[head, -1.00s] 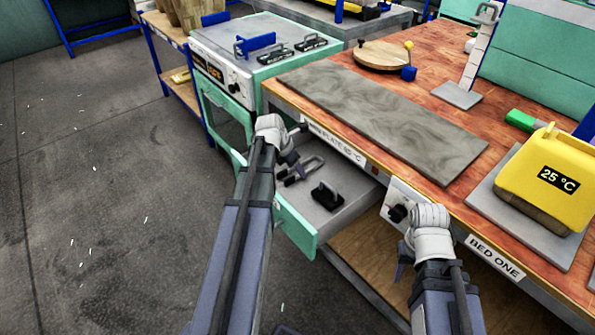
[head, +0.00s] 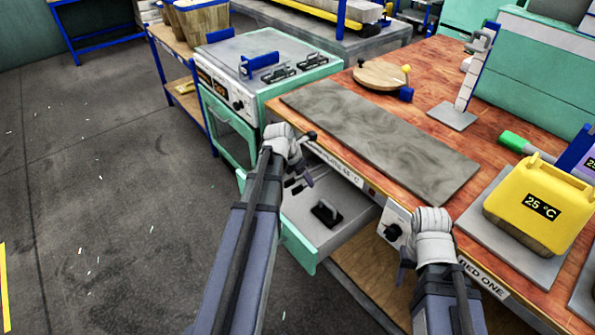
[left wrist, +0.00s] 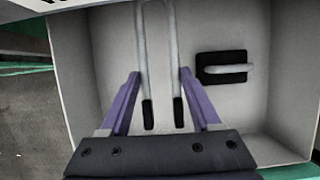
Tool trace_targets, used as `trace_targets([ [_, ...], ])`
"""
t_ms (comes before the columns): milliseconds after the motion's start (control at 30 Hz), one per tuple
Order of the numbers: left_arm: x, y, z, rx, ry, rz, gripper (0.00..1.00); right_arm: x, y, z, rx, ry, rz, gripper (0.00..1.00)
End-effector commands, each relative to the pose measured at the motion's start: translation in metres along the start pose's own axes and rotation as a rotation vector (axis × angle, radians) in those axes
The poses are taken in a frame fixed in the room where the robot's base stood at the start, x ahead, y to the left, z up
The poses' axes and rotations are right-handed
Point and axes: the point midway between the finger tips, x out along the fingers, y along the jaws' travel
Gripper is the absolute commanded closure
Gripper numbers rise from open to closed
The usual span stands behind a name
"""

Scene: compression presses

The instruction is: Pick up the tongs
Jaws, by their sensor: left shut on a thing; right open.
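The tongs (left wrist: 172,50) are two long grey legs with black ends, over the open drawer (head: 297,248). In the left wrist view my left gripper (left wrist: 160,74) has its purple fingers on either side of the tongs, shut on the legs. In the head view my left gripper (head: 303,180) is at the drawer, and my arm hides most of the tongs. I cannot tell whether they are clear of the drawer floor. My right gripper (head: 404,272) is open and empty in front of the bench, below its control knob.
A black block with a handle (head: 325,212) lies in the drawer, right of the tongs in the left wrist view (left wrist: 221,67). A grey plate (head: 385,140), a round wooden board (head: 380,75) and a yellow container (head: 538,205) are on the bench. Open floor lies left.

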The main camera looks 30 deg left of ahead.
Motion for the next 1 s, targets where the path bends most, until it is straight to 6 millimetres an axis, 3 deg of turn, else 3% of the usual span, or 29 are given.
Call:
trace_targets([
  [33, 0.0, -0.017, -0.003, 0.003, 0.0, -0.001, 1.0, 0.001, 0.0, 0.0, 0.0, 0.0, 0.0, 0.5],
  [200, 0.0, -0.057, -0.003, 0.004, -0.001, 0.0, 1.0, 0.001, 0.0, 0.0, 0.0, 0.0, 0.0, 0.5],
  [500, 0.0, -0.116, -0.002, 0.003, -0.001, 0.0, 1.0, 0.001, 0.0, 0.0, 0.0, 0.0, 0.0, 0.5],
  [700, 0.001, -0.139, -0.001, 0.001, -0.001, 0.0, 1.0, 0.001, 0.0, 0.0, 0.0, 0.0, 0.0, 0.5],
  [1000, 0.001, -0.15, -0.001, -0.001, -0.001, 0.001, 1.0, 0.001, 0.0, 0.0, 0.0, 0.0, 0.0, 0.5],
])
